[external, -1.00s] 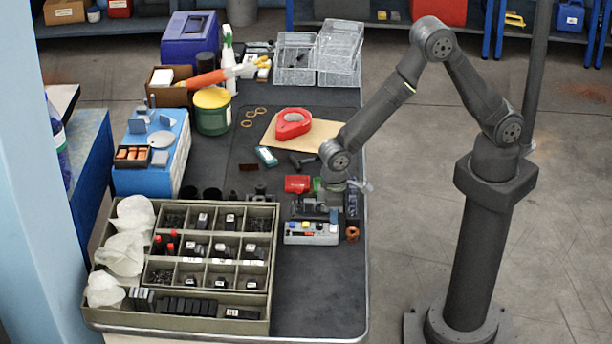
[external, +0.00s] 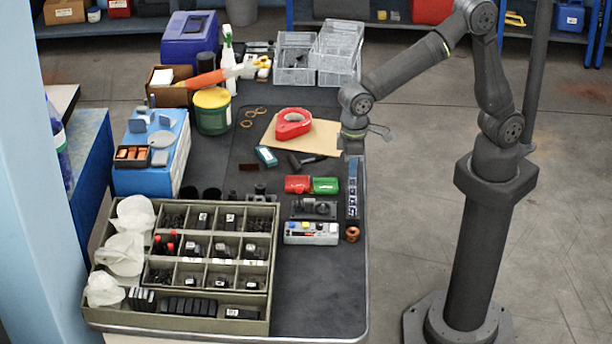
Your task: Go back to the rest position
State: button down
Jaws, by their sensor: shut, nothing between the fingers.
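My gripper (external: 353,147) hangs above the right edge of the dark bench top (external: 310,265), at the end of my raised arm. It points down and looks small, with nothing seen in it. Below it on the bench are a red box (external: 297,184) and a green box (external: 325,185) side by side. A long narrow dark strip with blue parts (external: 353,190) lies along the right bench edge, just below the gripper in the picture. A dark fixture (external: 313,208) is in front of the boxes.
A grey box with coloured buttons (external: 311,233) and a copper-coloured coil (external: 352,234) are near the right edge. A divided tray (external: 262,326) fills the front left. A red tape dispenser (external: 293,123) and clear bins (external: 338,52) are farther back. The floor at right is open.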

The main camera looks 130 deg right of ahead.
jog(key=shift+s+a+r, duration=0.15)
jog(key=shift+a+r, duration=0.05)
jog(key=shift+r, duration=0.25)
jog(key=shift+s+a+r, duration=0.15)
jog(key=shift+a+r, duration=0.05)
jog(key=shift+r, duration=0.2)
